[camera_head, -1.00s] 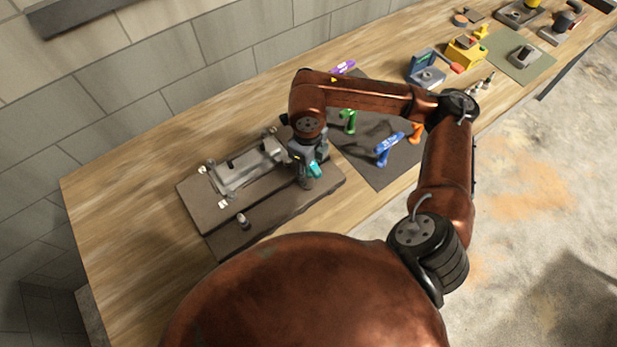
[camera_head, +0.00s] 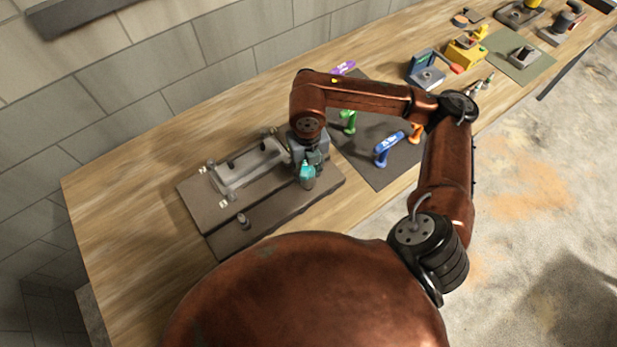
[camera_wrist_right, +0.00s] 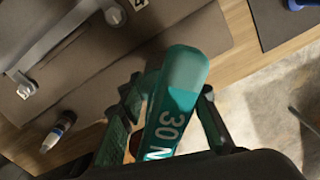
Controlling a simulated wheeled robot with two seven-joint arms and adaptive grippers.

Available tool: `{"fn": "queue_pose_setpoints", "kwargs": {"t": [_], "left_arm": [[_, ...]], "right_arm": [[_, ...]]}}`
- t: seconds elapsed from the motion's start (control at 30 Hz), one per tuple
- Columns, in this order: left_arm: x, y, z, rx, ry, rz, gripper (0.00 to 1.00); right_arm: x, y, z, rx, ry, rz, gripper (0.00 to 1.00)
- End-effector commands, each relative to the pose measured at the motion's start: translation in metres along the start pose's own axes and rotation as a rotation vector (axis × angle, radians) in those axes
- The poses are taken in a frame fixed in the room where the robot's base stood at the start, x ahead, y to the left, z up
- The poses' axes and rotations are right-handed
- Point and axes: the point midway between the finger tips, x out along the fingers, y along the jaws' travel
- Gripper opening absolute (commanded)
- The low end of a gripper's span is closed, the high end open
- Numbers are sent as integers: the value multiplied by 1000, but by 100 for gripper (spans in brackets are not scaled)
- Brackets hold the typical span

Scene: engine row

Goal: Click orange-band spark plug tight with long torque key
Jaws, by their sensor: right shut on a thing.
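My right gripper (camera_head: 311,156) is shut on a teal torque key (camera_head: 307,174) at the right end of the dark tray (camera_head: 250,232). The grey engine block (camera_head: 240,172) sits on the tray, left of the gripper. One loose plug (camera_head: 243,221) stands at the tray's front; in the right wrist view this plug (camera_wrist_right: 58,131) shows a bluish band. I cannot make out an orange band. My left gripper is out of view.
Blue (camera_head: 388,148), green (camera_head: 348,122), orange (camera_head: 415,132) and purple (camera_head: 344,68) keys are on or beside a dark mat (camera_head: 385,178) to the right. A blue-grey device (camera_head: 425,72) and yellow device (camera_head: 464,52) stand farther along. The bench's left end is clear.

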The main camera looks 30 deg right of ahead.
Motion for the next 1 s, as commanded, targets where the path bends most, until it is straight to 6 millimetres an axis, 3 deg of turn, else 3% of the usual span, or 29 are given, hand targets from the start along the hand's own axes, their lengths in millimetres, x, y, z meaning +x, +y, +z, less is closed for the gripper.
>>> {"fn": "queue_pose_setpoints", "kwargs": {"t": [0.17, 1.0], "left_arm": [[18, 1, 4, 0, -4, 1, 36], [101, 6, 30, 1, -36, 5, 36]], "right_arm": [[3, 0, 1, -166, -4, 0, 0], [0, 2, 0, -1356, -3, -3, 0]]}}
